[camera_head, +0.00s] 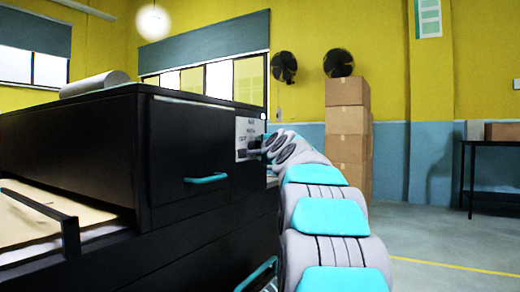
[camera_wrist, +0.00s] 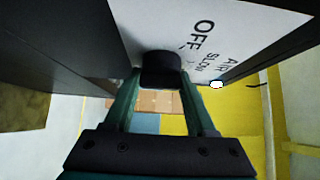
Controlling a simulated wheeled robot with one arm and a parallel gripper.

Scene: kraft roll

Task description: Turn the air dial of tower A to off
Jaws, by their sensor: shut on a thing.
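The black air dial (camera_wrist: 160,68) sits on a white label plate (camera_wrist: 205,22) printed with OFF, AIR and a word like SLOW. My gripper (camera_wrist: 159,80) has its two teal fingers on either side of the dial and is shut on it. The dial's pointer cannot be made out. In the head view the white plate (camera_head: 247,128) is on the right part of the black cabinet's front, its print too small to read. My arm reaches up to it and hides the dial.
The black cabinet (camera_head: 185,140) has a teal handle (camera_head: 206,178) and an open tray with brown sheets (camera_head: 25,222) at left. A roll (camera_head: 95,84) lies on top. Stacked boxes (camera_head: 347,120) stand behind. A dark table (camera_head: 490,143) is far right; the floor (camera_head: 430,235) there is clear.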

